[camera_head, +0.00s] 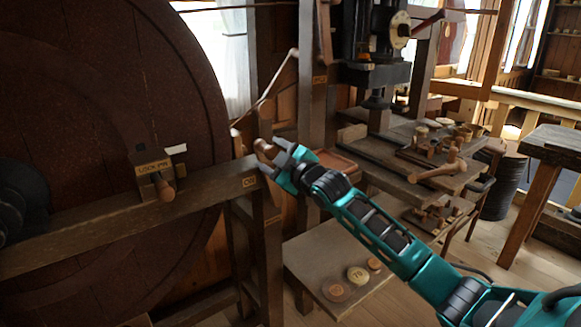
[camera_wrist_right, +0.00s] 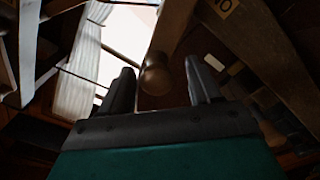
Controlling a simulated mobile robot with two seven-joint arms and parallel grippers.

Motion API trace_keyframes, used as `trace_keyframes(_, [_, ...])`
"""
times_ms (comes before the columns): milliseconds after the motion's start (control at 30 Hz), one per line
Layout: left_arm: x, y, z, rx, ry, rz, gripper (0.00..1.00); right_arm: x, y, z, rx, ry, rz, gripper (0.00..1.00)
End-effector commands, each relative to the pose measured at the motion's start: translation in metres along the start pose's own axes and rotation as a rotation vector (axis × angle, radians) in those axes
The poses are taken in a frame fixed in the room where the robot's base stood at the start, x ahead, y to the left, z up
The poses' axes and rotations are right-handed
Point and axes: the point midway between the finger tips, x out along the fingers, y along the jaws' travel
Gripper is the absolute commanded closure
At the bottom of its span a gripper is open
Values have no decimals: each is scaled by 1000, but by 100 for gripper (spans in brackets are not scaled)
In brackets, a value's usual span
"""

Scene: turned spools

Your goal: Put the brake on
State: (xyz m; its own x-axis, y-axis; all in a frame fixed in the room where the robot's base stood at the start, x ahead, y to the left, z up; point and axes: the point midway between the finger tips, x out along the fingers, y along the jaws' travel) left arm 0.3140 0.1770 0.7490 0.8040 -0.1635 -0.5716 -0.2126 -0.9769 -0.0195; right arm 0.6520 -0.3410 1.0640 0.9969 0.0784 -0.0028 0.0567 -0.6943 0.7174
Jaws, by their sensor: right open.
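My right gripper (camera_head: 273,156) is open at the end of the teal arm, close to the beam beside the big wheel. A round brown wooden knob (camera_head: 265,149) sits at its jaws. In the right wrist view the knob (camera_wrist_right: 155,74) shows between the two spread fingers, with gaps on both sides. I cannot tell how the knob's shaft runs behind the gripper. A small lettered plate (camera_head: 250,182) is on the beam just below the gripper, and another plate (camera_head: 320,79) is on the upright post. My left gripper is not in view.
The big dark wheel (camera_head: 110,90) fills the left. A lock-pin block (camera_head: 153,167) with a wooden peg stands on the beam (camera_head: 100,215). A bent pale rod (camera_head: 277,85) rises behind the gripper. A bench (camera_head: 385,150) with turned pieces is to the right; a low shelf (camera_head: 315,260) holds several discs.

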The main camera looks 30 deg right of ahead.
Motion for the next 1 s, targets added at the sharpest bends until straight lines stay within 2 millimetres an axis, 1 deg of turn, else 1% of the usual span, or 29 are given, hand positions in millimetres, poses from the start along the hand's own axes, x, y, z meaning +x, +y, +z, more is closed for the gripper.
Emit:
trace_keyframes(400, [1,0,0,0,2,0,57,-73,-2,1,-2,-3,-5,37])
trace_keyframes(600, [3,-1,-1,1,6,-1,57,-102,-2,2,-3,-3,-4,37])
trace_keyframes(800, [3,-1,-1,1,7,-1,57,-116,-2,1,-1,-3,-4,37])
trace_keyframes(1000, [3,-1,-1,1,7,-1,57,-120,-1,1,-1,-3,-3,37])
